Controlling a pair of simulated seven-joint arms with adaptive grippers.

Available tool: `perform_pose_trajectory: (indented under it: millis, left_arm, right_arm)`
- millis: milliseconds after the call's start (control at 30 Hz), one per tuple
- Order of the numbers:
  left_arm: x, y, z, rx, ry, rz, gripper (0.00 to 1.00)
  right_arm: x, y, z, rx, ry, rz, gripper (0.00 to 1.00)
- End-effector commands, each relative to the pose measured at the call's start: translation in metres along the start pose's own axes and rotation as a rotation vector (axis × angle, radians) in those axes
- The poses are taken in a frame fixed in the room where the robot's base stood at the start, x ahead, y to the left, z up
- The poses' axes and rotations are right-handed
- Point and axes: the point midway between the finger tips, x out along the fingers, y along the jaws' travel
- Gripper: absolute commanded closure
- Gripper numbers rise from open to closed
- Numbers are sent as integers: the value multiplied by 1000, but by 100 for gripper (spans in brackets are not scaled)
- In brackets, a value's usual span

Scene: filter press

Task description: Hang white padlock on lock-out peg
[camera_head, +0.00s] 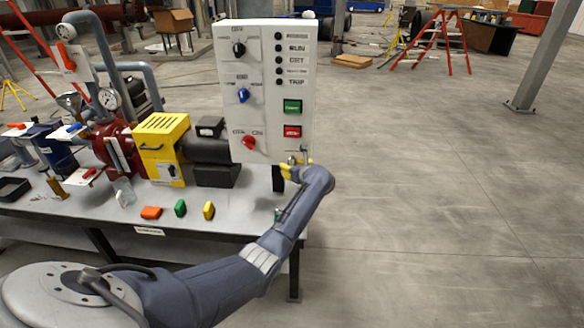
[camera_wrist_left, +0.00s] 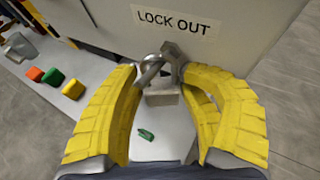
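The lock-out peg (camera_wrist_left: 174,54) is a grey metal piece on the side of the control box, below the LOCK OUT label (camera_wrist_left: 176,22) in the left wrist view. The white padlock (camera_wrist_left: 163,97) is at the peg with its pale body downward; its metal shackle appears to be around the peg, though the overlap is hard to read. My left gripper (camera_wrist_left: 160,76) has its yellow fingers spread on both sides of the padlock, with gaps visible. In the head view, my left gripper (camera_head: 293,170) is beside the box's lower right edge. My right gripper is out of view.
The control box (camera_head: 264,90) stands on the table's right end. Orange (camera_head: 151,212), green (camera_head: 180,208) and yellow (camera_head: 209,210) blocks lie along the table's front. A small green piece (camera_wrist_left: 146,134) lies below the peg. The floor to the right is clear.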

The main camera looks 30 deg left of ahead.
Motion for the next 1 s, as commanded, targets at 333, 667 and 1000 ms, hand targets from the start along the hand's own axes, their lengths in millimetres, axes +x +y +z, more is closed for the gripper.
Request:
perform_pose_trajectory:
  millis: [333,667,1000]
  left_arm:
    - [0,-3,0,3,1,-6,32]
    - [-13,-5,1,1,-1,-11,32]
    - [-66,-2,0,-4,0,-8,32]
  right_arm:
    - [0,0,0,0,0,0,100]
    - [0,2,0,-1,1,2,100]
    - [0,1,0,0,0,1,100]
